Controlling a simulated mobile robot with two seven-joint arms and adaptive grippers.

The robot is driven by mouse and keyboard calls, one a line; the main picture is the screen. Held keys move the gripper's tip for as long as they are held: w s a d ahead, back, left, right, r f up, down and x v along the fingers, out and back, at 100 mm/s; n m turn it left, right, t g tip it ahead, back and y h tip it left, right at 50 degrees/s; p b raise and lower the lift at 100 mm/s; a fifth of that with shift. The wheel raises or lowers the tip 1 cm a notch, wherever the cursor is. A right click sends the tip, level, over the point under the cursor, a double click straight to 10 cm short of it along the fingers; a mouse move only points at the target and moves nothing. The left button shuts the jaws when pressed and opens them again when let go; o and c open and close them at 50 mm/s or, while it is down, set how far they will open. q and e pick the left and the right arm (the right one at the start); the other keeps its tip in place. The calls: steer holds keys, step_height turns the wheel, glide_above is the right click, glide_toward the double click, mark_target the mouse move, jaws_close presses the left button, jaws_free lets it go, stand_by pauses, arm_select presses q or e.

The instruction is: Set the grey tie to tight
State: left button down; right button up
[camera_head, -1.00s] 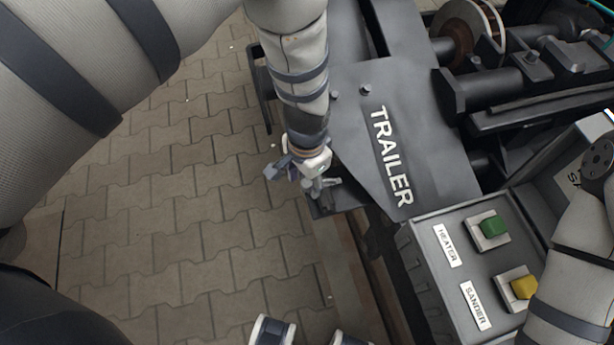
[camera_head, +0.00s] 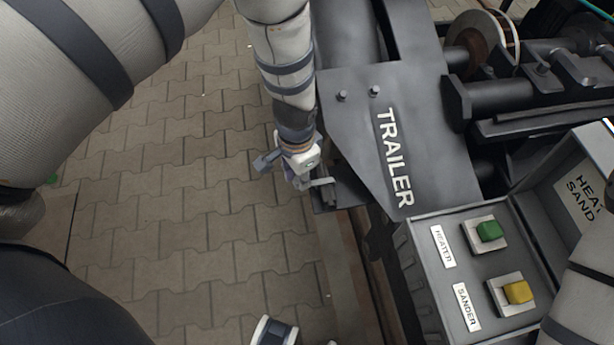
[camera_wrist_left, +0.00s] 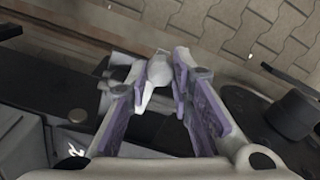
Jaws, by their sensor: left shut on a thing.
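My left gripper (camera_head: 292,178) is low beside the end of the dark bogie plate marked TRAILER (camera_head: 358,140). In the left wrist view its purple-lined fingers (camera_wrist_left: 160,92) are shut on a pale grey lever-like piece, which I take to be the grey tie (camera_wrist_left: 157,73). In the head view a small grey part (camera_head: 323,183) shows just right of the fingers, at the plate's lower corner. The fingers and wrist hide much of the tie, and its setting cannot be read.
Bogie beams and a wheel disc (camera_head: 484,38) lie at upper right. Open paving (camera_head: 190,230) lies to the left.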

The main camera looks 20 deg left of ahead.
arm_select(q)
steer(key=shift+s+a, duration=0.1)
steer(key=shift+a, duration=0.1)
steer(key=c, duration=1.4)
jaws_free()
step_height(320, 180, up, 12)
